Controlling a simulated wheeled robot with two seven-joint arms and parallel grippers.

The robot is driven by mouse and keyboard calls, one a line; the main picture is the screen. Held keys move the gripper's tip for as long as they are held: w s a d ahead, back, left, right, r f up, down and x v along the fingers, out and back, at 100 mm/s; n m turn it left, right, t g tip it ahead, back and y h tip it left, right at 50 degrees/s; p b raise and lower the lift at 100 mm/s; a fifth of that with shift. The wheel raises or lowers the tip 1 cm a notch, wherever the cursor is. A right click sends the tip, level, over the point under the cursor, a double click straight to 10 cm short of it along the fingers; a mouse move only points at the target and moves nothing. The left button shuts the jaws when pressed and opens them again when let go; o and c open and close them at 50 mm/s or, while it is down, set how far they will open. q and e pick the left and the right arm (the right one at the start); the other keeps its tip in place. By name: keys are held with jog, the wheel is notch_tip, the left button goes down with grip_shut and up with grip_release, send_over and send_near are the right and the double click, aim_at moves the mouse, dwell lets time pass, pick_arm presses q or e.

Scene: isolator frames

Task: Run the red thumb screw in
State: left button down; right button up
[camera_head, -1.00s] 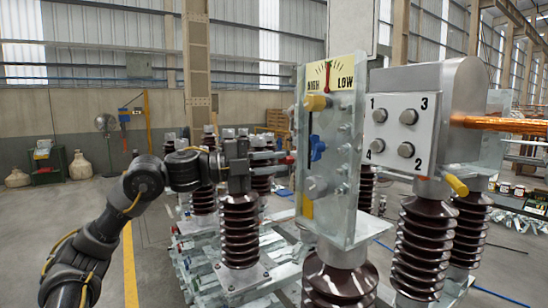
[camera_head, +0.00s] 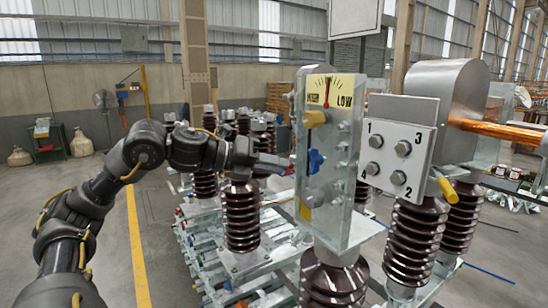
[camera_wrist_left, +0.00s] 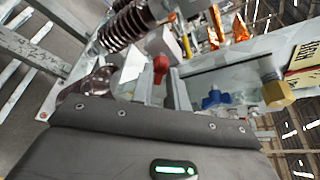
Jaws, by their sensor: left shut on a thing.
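The red thumb screw (camera_wrist_left: 161,66) shows in the left wrist view as a small red knob just beyond my left gripper's body. In the head view a small red patch shows at the tips of my left gripper (camera_head: 284,165), beside the left edge of the clear upright panel (camera_head: 338,210). The jaws are shut on the red thumb screw; their contact with it is small and partly hidden. How deep the screw sits cannot be seen. The panel carries a blue knob (camera_head: 316,161), a yellow knob (camera_head: 314,118) and a HIGH/LOW dial (camera_head: 333,91). My right gripper is out of view.
A grey plate numbered 1 to 4 (camera_head: 388,155) with round bolts stands right of the panel. A copper bar (camera_head: 495,127) and a yellow handle (camera_head: 446,188) lie further right. Brown ribbed insulators (camera_head: 240,217) stand below my gripper. Open floor (camera_head: 165,240) lies to the left.

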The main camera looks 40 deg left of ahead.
pick_arm(q)
jog(key=shift+s+d+m+y, duration=0.15)
jog(key=shift+m+y, duration=0.65)
jog(key=shift+m, duration=0.45)
jog(key=shift+w+d+m+y, duration=0.15)
jog(key=shift+m+y, duration=0.65)
jog(key=shift+m, duration=0.45)
jog(key=shift+s, duration=0.1)
jog(key=c, duration=1.4)
grip_release()
jog(key=b+v, duration=0.1)
jog(key=v, duration=0.9)
jog(key=shift+s+a, duration=0.1)
jog(key=shift+s, duration=0.25)
